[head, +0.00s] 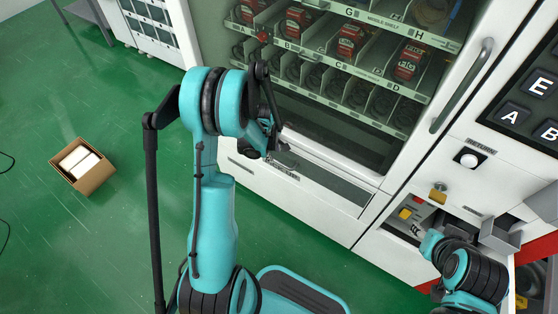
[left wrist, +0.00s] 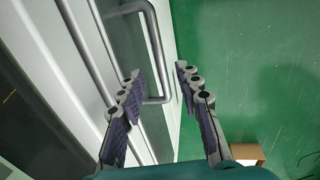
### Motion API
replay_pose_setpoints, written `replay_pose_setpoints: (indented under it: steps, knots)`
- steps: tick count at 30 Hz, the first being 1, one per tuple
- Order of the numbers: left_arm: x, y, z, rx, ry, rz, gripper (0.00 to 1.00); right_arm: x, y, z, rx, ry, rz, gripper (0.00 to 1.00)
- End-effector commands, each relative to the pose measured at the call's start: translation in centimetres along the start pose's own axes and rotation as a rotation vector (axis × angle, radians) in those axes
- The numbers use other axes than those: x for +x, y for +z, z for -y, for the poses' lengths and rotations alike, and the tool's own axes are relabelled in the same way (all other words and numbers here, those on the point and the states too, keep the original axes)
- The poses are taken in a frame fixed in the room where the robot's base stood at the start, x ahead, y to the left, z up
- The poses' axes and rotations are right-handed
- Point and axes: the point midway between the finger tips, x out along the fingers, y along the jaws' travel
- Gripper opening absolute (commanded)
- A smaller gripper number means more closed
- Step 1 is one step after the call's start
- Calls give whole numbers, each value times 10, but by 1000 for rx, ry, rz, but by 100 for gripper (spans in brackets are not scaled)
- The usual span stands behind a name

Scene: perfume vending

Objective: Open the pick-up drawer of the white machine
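The white machine (head: 310,205) is a vending machine with a glass front. Its pick-up drawer (head: 250,165) is a long white panel low on the front, partly hidden by my left arm. A dark recess (head: 345,186) shows at the right of this panel. My left gripper (head: 272,140) is at the panel. In the left wrist view my gripper (left wrist: 158,72) is open, and a grey bent bar handle (left wrist: 157,50) reaches between its fingers. I cannot tell whether they touch it. My right gripper (head: 418,232) is low at the right, by a small open compartment; its fingers are unclear.
An open cardboard box (head: 82,168) with white contents stands on the green floor at left. A tall door handle (head: 462,86) and a keypad (head: 527,105) are on the machine at right. A white cabinet (head: 150,25) stands behind. The floor at left is mostly clear.

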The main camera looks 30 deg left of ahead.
Motion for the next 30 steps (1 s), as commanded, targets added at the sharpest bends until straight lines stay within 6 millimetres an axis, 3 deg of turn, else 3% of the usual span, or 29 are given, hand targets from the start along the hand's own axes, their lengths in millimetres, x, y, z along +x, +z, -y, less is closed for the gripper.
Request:
replay_pose_setpoints:
  steps: [3, 9, 20, 24, 30]
  knots:
    - [26, 0, 0, 1, 0, 0, 34, 11, 8, 0, 0, 0, 0, 40]
    - [51, 0, 0, 2, 1, -1, 34, 20, 14, 0, 0, 0, 0, 40]
    - [56, 0, -1, 3, 1, -1, 34, 20, 15, 0, 0, 0, 0, 40]
    - [56, 0, -1, 3, 1, -1, 2, 20, 15, 0, 0, 0, 0, 40]
    - [56, 0, -1, 3, 1, -1, 0, 21, 15, 0, 0, 0, 0, 40]
